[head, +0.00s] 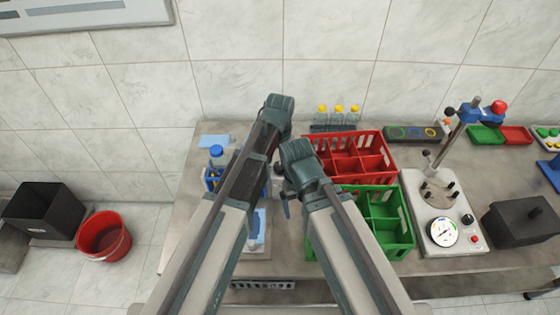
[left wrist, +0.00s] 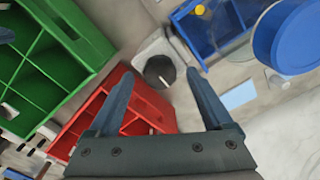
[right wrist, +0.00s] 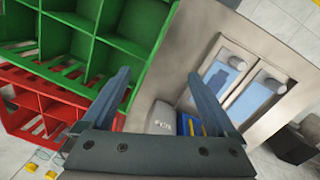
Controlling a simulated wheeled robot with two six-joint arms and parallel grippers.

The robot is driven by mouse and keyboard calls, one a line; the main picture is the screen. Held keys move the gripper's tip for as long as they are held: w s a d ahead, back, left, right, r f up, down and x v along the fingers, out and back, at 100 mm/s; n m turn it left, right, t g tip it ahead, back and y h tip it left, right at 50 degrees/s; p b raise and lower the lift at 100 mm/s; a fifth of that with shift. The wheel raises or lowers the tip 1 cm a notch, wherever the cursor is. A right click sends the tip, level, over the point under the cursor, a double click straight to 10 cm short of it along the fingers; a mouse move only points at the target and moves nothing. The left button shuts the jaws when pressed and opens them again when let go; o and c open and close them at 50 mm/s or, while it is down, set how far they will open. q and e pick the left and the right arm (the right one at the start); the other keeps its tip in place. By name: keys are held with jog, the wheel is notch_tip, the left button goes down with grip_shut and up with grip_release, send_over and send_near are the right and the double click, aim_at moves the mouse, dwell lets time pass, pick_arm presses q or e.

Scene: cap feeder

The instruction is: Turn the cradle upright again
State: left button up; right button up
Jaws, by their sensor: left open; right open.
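No thing in view shows plainly as a cradle, so I cannot tell its pose. A blue open crate (head: 209,181) stands left of my arms; a bottle with a blue cap (head: 216,150) rises at it. In the left wrist view the blue crate (left wrist: 222,28) is beside a pale block with a round black top (left wrist: 160,70). My left gripper (left wrist: 157,71) is open and empty, its fingertips on either side of that black top in the picture; contact cannot be told. My right gripper (right wrist: 158,71) is open and empty near the green crate (right wrist: 105,48). My arms hide the table's middle.
A red divided crate (head: 375,140) stands behind the green one, right of my arms. Yellow-capped bottles (head: 339,109) stand at the back. A machine with a dial (head: 425,210) and a black box (head: 520,218) occupy the right. A red bucket (head: 104,236) is on the floor.

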aim_at(280, 165)
pick_arm(q)
notch_tip(280, 165, up, 13)
jog(key=p, duration=1.3)
jog(key=shift+r, duration=0.2)
jog(key=shift+f, duration=0.15)
notch_tip(280, 165, down, 13)
jog(key=b, duration=1.3)
jog(key=shift+f, duration=0.1)
